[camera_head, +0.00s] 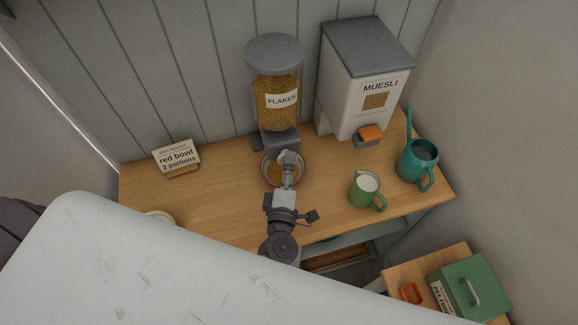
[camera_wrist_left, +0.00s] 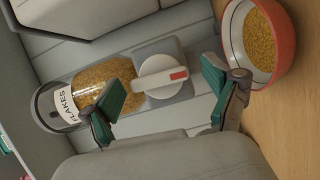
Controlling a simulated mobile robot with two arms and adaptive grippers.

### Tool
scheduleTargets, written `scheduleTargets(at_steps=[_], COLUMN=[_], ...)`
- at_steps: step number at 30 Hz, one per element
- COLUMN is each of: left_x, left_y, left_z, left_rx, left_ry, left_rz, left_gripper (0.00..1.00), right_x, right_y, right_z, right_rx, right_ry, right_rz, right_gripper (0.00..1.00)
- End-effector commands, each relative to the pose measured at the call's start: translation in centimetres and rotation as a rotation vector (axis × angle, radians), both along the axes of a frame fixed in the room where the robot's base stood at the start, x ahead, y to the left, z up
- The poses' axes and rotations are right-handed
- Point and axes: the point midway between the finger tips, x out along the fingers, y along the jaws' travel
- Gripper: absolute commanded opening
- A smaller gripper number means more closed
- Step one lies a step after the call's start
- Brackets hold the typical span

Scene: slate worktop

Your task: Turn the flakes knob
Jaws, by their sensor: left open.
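The flakes dispenser (camera_head: 277,97) stands at the back of the worktop, its clear container holding flakes. Its white knob (camera_wrist_left: 158,87), a bar handle with a red end, shows in the left wrist view. The handle lies along the dispenser's length, red end away from the container. My left gripper (camera_head: 287,157) is in front of the dispenser's base, open, and hides the knob in the head view. In the left wrist view its green-padded fingers show on either side of the knob, with nothing held. A red bowl (camera_wrist_left: 282,68) with flakes inside sits below the dispenser. My right gripper is out of view.
The muesli dispenser (camera_head: 357,90) stands to the right. A card (camera_head: 177,157) reading "red bowl 2 portions" stands at the left. A green box (camera_head: 470,292) is on a lower surface.

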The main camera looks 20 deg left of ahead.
Motion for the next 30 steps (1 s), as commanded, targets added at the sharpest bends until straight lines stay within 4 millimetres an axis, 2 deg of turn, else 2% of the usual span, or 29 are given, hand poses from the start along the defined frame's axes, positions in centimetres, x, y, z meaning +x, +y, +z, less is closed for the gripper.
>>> scheduleTargets(at_steps=[5,8,21,25,30], left_x=[-0.1,-0.9,-9.4,-10.9,-11.8], left_y=[0.0,-0.2,-1.9,-2.2,-2.4], left_z=[0.1,0.0,0.2,0.3,0.3], left_rx=[0.000,-0.001,0.000,0.001,0.000], left_ry=[-0.001,0.000,0.003,0.000,0.000], left_rz=[0.000,0.000,-0.001,-0.001,0.000], left_gripper=[0.88,0.88,0.88,0.88,0.88], right_x=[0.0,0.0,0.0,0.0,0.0], right_y=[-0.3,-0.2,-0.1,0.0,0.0], right_z=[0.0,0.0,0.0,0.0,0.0], right_rx=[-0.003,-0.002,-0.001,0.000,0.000], right_ry=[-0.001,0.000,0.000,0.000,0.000], right_rz=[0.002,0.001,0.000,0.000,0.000], right_gripper=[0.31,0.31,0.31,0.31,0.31])
